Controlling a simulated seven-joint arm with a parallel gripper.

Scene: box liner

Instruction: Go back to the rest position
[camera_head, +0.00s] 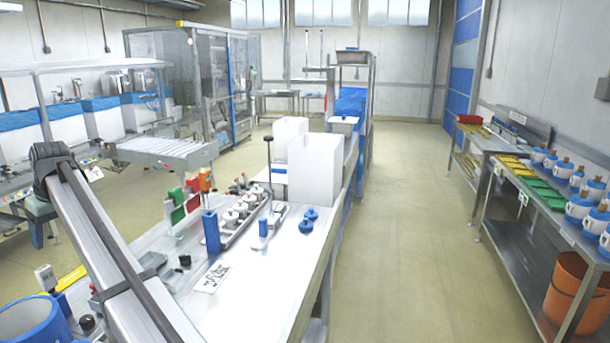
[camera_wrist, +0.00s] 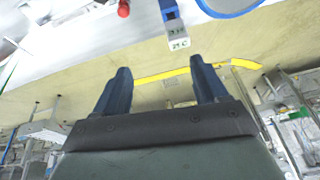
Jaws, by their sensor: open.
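My gripper (camera_wrist: 159,66) shows in the wrist view with its two dark blue fingers spread apart and nothing between them. Beyond the fingertips is a small blue and white device with a display (camera_wrist: 179,42). My arm crosses the left part of the head view; the fingers cannot be made out there.
The workbench (camera_head: 265,285) holds a blue upright block (camera_head: 212,232), blue knobs (camera_head: 306,226), a printed card (camera_head: 213,278) and white boxes (camera_head: 315,168). A blue round container (camera_head: 35,322) is at lower left. A shelf with containers stands right; the aisle (camera_head: 400,240) is clear.

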